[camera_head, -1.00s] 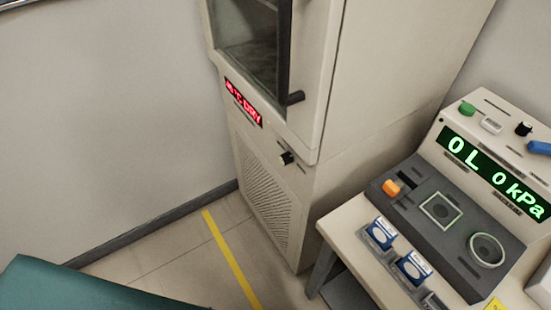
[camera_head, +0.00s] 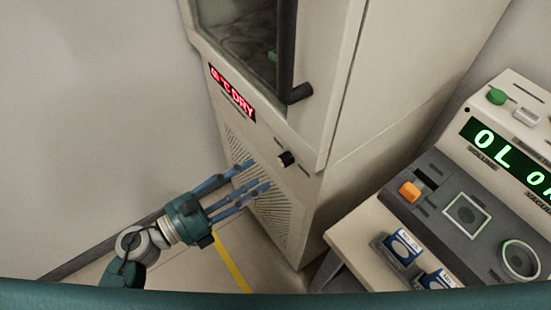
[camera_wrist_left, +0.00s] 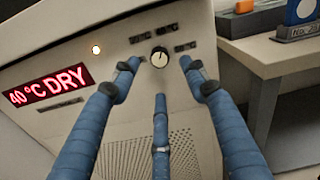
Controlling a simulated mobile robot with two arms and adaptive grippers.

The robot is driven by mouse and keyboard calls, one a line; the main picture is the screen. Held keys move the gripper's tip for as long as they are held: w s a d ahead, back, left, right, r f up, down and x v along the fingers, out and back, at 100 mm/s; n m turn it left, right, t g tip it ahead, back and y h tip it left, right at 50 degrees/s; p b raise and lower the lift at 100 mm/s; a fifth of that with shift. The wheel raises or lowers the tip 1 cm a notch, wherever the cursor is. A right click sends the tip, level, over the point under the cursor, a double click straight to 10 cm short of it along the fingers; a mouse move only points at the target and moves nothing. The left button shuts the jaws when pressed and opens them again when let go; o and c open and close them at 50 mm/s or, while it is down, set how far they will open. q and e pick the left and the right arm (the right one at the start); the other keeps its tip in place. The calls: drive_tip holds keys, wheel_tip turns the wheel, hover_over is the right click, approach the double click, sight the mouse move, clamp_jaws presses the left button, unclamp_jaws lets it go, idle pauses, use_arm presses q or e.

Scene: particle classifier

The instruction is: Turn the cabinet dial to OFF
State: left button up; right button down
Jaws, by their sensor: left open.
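The cabinet (camera_head: 335,95) is a tall cream unit with a dark-windowed door. Its dial (camera_head: 286,159) is a small black knob on the front, right of the red "40 °C DRY" display (camera_head: 232,92). In the left wrist view the dial (camera_wrist_left: 159,57) has a pale pointer, with small labels around it too blurred to read surely. My left gripper (camera_head: 256,176) is open, with blue fingers pointing at the cabinet front, left of and below the dial in the head view. In the wrist view its fingers (camera_wrist_left: 160,75) spread around the dial's position, apparently not touching it. My right gripper is out of view.
A bench with a grey control panel (camera_head: 432,205), an orange knob (camera_head: 410,191) and a green numeric display (camera_head: 505,155) stands right of the cabinet. Blue-and-white boxes (camera_head: 402,247) sit at its front. The door handle (camera_head: 297,93) juts out above the dial.

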sight(281, 162)
use_arm(q)
drive_tip(key=p+x, duration=0.1)
drive_tip(key=x, duration=0.6)
drive_tip(key=shift+w+d+p, duration=0.1)
drive_tip(key=shift+w+p, duration=0.1)
drive_tip(key=shift+p, duration=0.15)
drive_tip(key=shift+w+d, duration=0.3)
drive_tip(key=shift+d, duration=0.05)
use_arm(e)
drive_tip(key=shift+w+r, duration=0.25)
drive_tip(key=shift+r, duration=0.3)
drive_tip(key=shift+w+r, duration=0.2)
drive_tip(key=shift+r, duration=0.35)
use_arm(q)
clamp_jaws()
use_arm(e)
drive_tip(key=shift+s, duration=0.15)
